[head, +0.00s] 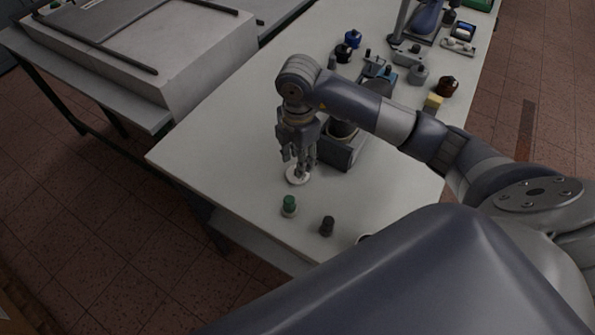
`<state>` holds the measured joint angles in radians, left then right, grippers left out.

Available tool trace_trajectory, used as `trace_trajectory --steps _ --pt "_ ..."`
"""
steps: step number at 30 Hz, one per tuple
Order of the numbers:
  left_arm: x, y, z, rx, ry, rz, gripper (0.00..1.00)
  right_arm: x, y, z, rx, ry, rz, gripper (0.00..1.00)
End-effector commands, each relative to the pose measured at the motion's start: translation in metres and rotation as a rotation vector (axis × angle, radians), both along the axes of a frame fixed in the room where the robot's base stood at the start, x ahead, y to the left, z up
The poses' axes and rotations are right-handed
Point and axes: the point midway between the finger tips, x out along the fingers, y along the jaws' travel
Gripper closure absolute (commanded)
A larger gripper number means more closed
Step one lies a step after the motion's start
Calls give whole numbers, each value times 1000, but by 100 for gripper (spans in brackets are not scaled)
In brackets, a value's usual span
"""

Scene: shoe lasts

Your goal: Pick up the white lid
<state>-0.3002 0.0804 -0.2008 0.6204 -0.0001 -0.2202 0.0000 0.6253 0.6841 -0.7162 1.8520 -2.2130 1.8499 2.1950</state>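The white lid (291,180) is a small round disc lying flat on the pale tabletop (215,140), near the middle of the head view. My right gripper (300,170) points straight down directly over the lid, and its fingertips are at or just above it. The fingers cover part of the lid. I cannot tell whether they touch it or grip it. My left gripper is not in view.
A dark grey box-like holder (342,153) stands close beside the gripper. Several containers and tools crowd the far end. The table's left part is clear.

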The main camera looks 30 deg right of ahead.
Motion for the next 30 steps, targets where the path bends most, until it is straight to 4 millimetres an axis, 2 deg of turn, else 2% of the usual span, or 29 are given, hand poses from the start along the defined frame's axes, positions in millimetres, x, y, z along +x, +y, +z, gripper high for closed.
trace_trajectory --steps 3,7,16,17,21,30 --pt "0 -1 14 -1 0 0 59 1 0 -16 1 7 -1 62" --pt "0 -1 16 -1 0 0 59 2 0 -34 0 4 0 62" --pt "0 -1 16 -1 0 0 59 3 0 -41 1 1 2 62" --pt "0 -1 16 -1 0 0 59 3 0 -41 1 1 2 67" --pt "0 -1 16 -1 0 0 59 3 0 -41 1 1 2 98" --pt "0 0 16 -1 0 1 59 3 0 -41 1 0 2 100"
